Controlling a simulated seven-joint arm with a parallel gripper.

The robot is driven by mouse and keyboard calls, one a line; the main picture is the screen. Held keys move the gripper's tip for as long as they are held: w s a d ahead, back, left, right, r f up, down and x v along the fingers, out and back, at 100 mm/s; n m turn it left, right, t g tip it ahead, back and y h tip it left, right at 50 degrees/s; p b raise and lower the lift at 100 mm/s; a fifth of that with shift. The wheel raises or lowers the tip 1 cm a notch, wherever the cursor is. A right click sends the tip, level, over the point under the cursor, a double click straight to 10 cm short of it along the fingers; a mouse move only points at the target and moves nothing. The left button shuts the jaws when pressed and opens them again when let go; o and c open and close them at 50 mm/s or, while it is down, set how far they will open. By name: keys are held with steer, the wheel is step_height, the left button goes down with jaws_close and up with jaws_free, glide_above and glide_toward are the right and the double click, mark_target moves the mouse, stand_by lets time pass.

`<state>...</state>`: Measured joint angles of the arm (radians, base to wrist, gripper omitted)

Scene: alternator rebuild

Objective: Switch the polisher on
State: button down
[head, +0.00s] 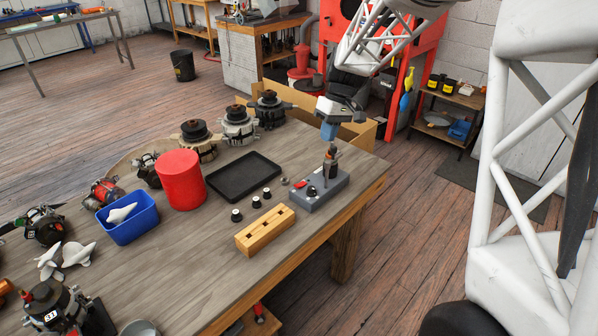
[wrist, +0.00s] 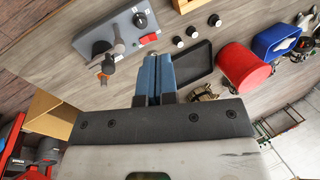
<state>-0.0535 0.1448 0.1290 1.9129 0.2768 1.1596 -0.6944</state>
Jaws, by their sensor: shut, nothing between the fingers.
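The polisher is a grey box (head: 327,194) near the right edge of the workbench. It also shows in the wrist view (wrist: 97,46). It carries a red switch (wrist: 149,39), a black round knob (wrist: 140,19) and an upright dark spindle-like part with an orange band (head: 330,166). The switch's setting is too small to tell. My gripper (head: 328,133) is above the polisher, by the top of its upright part. In the wrist view, its blue fingers (wrist: 157,62) are shut and empty, with the red switch just beyond the tips. I cannot tell whether they touch the polisher.
Several small black knobs (head: 256,202), a wooden block with holes (head: 265,232) and a black tray (head: 243,176) are left of the polisher. A red cylinder (head: 181,180) and a blue bin (head: 128,226) stand farther left. A cardboard box (head: 364,135) is behind my gripper.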

mark_target(297, 186)
steer(key=w+a+f+n+g, duration=0.1)
steer(key=w+a+f+n, duration=0.1)
steer(key=w+f, duration=0.6)
steer(key=shift+w+a+f+y, duration=0.15)
steer(key=shift+w+a+y, duration=0.25)
steer(key=shift+w+a, duration=0.45)
steer(key=shift+d, duration=0.15)
steer(key=x, duration=1.4)
steer(key=shift+s, duration=0.2)
